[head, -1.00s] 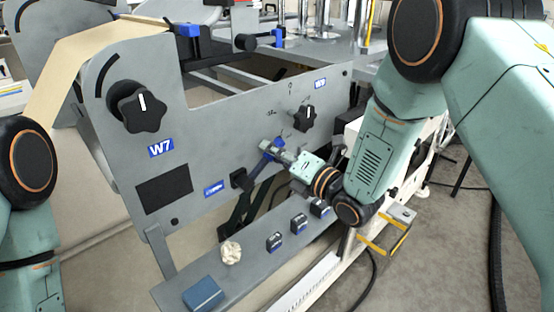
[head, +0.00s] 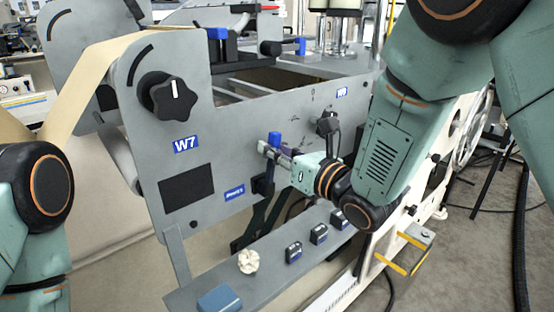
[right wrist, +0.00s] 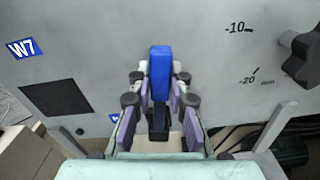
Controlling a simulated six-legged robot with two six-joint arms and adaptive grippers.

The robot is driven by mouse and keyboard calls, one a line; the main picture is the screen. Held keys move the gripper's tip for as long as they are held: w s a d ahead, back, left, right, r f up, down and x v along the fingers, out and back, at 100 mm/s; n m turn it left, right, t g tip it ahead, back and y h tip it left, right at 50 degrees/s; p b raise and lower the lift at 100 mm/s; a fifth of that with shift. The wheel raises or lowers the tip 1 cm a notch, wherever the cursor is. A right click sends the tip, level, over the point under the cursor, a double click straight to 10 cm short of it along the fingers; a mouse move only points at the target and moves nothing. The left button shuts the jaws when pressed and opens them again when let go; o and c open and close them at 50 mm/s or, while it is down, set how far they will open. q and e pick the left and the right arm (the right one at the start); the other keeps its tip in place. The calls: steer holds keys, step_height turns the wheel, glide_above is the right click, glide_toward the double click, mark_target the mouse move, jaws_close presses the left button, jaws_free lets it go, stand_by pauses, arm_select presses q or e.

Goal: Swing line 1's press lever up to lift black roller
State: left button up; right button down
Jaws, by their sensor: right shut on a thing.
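The press lever (head: 274,140) has a blue handle and a dark arm. It stands nearly upright on the grey side plate (head: 225,125), below and right of the W7 label. My right gripper (head: 276,152) is shut on the lever just below its blue tip. In the right wrist view, the blue handle (right wrist: 160,72) rises between the two fingers, in front of the plate. I cannot make out the black roller. My left gripper is out of view; only part of my left arm shows at the left edge.
A black star knob (head: 172,96) is on the plate, and a smaller knob (head: 328,123) sits right of the lever. A grey ledge (head: 270,275) below holds a crumpled pale lump (head: 248,261), a blue block (head: 219,300) and several small dark switches. Brown kraft web (head: 85,75) runs at left.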

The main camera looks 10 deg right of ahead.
steer(key=shift+s+a+n+b, duration=0.25)
steer(key=shift+a+n+b, duration=0.1)
steer(key=shift+n, duration=0.15)
steer(key=c, duration=1.2)
jaws_free()
steer(key=shift+v, duration=3.75)
